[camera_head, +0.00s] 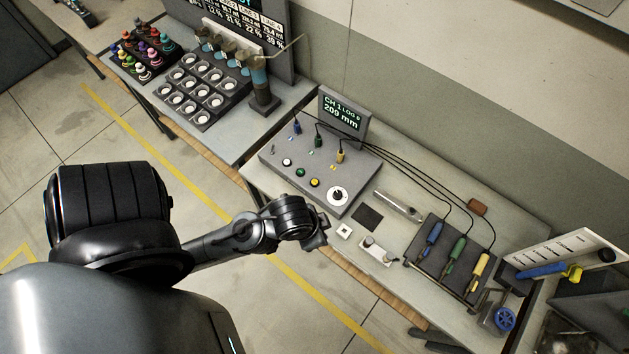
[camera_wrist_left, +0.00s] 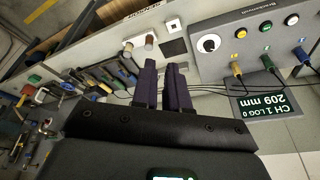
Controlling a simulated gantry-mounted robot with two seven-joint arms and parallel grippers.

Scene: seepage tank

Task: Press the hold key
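A grey console (camera_head: 325,196) stands on the bench, with a white button (camera_head: 287,162), a green button (camera_head: 300,172), a yellow button (camera_head: 315,182) and a white dial (camera_head: 337,196). No label naming the hold key is legible. Its screen (camera_head: 343,115) reads CH 1, LOG 0, 209 mm. The left wrist view also shows the green button (camera_wrist_left: 265,27) and the yellow button (camera_wrist_left: 240,33). My left gripper (camera_head: 322,242) is over the bench's front edge, in front of the console and apart from it. Its fingers (camera_wrist_left: 163,66) are slightly apart and empty. My right gripper is not seen.
A cup tray (camera_head: 200,90) stands left.

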